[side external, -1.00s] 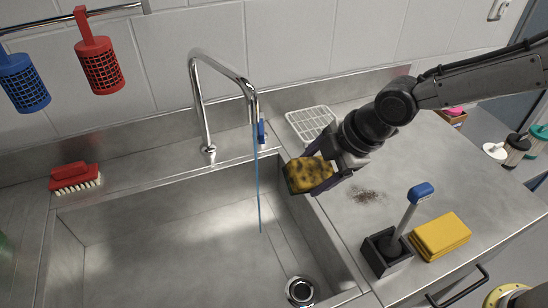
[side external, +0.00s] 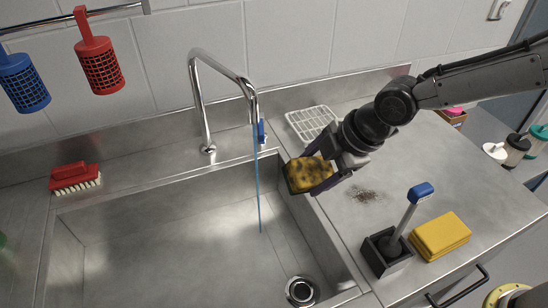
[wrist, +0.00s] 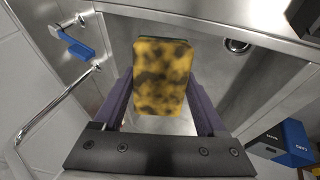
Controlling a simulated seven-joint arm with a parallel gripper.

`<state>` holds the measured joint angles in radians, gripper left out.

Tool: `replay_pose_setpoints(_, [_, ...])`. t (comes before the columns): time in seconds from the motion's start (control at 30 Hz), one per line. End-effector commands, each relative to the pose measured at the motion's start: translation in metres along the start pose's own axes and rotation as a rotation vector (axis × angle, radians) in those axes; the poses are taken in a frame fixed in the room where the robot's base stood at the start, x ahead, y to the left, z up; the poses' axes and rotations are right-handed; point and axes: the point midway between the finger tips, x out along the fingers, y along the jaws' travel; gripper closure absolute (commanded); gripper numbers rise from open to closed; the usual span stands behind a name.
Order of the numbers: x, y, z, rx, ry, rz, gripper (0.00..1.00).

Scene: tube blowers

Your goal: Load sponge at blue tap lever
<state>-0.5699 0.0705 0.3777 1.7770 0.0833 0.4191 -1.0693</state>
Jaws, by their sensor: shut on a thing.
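My gripper (side external: 334,176) is shut on a yellow sponge (side external: 309,174) with dark stains. It holds the sponge over the right rim of the sink, to the right of the water stream. In the wrist view the stained sponge (wrist: 162,77) sits between the two purple fingers. The blue tap lever (side external: 262,131) is beside the chrome tap (side external: 219,72). The lever also shows at upper left in the wrist view (wrist: 76,45). A thin blue stream of water (side external: 258,190) falls from the spout into the sink, apart from the sponge.
The steel sink (side external: 170,230) has a drain (side external: 300,290) near its front right. On the right counter are a white rack (side external: 312,122), a dark stain (side external: 363,195), a blue-topped brush in a black holder (side external: 384,251) and clean yellow sponges (side external: 441,234). A red brush (side external: 74,177) lies left.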

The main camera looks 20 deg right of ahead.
Motion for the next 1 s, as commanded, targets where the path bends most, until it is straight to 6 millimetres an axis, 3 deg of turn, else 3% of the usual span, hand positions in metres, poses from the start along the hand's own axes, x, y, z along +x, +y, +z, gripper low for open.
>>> replay_pose_setpoints(0.23, [-0.004, -0.001, 0.001, 0.000, 0.001, 0.001, 0.70])
replay_pose_setpoints(0.8, [-0.051, -0.016, 0.012, 0.000, 0.001, 0.003, 0.70])
replay_pose_setpoints(1.0, [-0.059, -0.020, 0.015, 0.000, 0.000, 0.000, 0.70])
